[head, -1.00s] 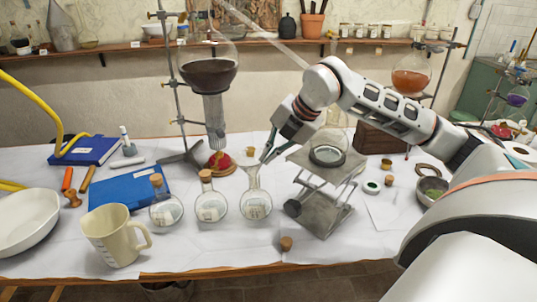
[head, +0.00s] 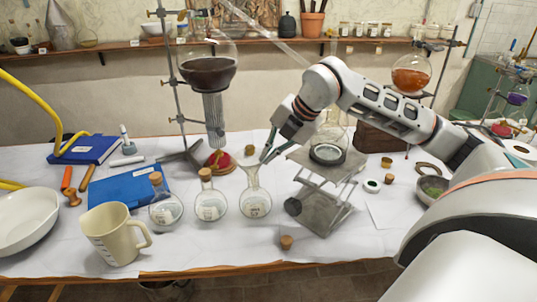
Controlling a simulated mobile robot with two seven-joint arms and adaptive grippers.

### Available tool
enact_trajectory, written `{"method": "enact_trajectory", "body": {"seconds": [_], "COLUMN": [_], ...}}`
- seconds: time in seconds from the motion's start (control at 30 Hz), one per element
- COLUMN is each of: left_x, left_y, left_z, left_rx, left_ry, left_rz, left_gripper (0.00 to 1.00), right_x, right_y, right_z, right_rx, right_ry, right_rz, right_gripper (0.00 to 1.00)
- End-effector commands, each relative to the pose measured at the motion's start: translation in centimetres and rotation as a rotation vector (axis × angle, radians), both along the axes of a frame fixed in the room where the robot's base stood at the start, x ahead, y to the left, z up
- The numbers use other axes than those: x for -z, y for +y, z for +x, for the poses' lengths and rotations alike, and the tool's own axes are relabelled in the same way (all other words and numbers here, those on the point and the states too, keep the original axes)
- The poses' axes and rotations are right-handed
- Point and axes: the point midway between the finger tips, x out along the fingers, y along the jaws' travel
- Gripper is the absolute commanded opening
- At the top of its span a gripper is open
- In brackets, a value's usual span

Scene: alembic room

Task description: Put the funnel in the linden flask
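Three round glass flasks stand in a row on the white-covered table. The left flask (head: 165,212) and middle flask (head: 210,206) have corks. The right flask (head: 255,204) has no cork, and the clear funnel (head: 251,177) sits upright in its neck. The flask labels are too small to read, so I cannot tell which says linden. My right gripper (head: 266,158) is just right of the funnel's rim, its fingers slightly apart, with nothing seen between them. My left gripper is not in view.
A metal lab jack (head: 326,198) bearing a glass vessel (head: 328,142) stands right of the flasks. A beige jug (head: 112,236) is at front left, a loose cork (head: 286,242) at the front edge. A stand with a dark-filled flask (head: 207,70) rises behind.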

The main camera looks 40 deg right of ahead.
Motion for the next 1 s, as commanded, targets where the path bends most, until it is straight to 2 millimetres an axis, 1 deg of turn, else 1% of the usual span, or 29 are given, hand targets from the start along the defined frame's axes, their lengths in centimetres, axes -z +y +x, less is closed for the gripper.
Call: {"method": "enact_trajectory", "body": {"seconds": [0.17,0.27,1.0], "left_x": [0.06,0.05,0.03], "left_y": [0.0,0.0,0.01], "left_z": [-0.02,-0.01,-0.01], "left_rx": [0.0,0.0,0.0], "left_ry": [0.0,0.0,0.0], "left_rz": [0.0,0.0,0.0], "left_gripper": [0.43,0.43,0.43], "right_x": [0.09,0.09,0.07], "right_y": [0.02,0.02,0.02], "right_z": [0.05,0.05,0.04], "right_rx": [0.0,0.0,0.0], "right_ry": [0.0,0.0,0.0], "right_rz": [0.0,0.0,0.0], "right_gripper": [0.0,0.23,0.24]}}
